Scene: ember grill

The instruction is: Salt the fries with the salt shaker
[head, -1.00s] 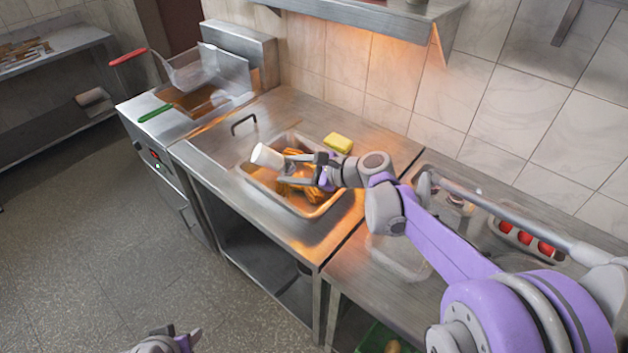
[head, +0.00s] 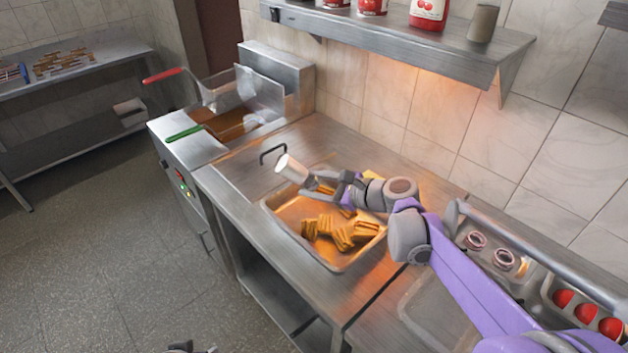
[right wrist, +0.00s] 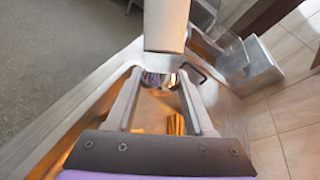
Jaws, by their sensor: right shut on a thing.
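The fries (head: 340,232) lie in a loose heap in a metal tray (head: 335,268) sunk in the steel counter. A white salt shaker (head: 292,168) is in my right gripper (head: 312,182), above the tray's back left edge, clear of the fries. The shaker leans to the upper left. My right gripper is shut on it; its contact with the fingers is partly hidden. In the right wrist view the shaker (right wrist: 167,22) stands out past the two fingers (right wrist: 160,85). Only a tip of my left gripper (head: 190,348) shows at the bottom edge, so its jaws are unclear.
A fryer (head: 185,150) with red-handled and green-handled baskets stands left. A yellow block (head: 372,174) is partly hidden behind my right arm. A shelf (head: 420,45) with red-and-white containers hangs above. Red items (head: 587,312) sit in a holder at right.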

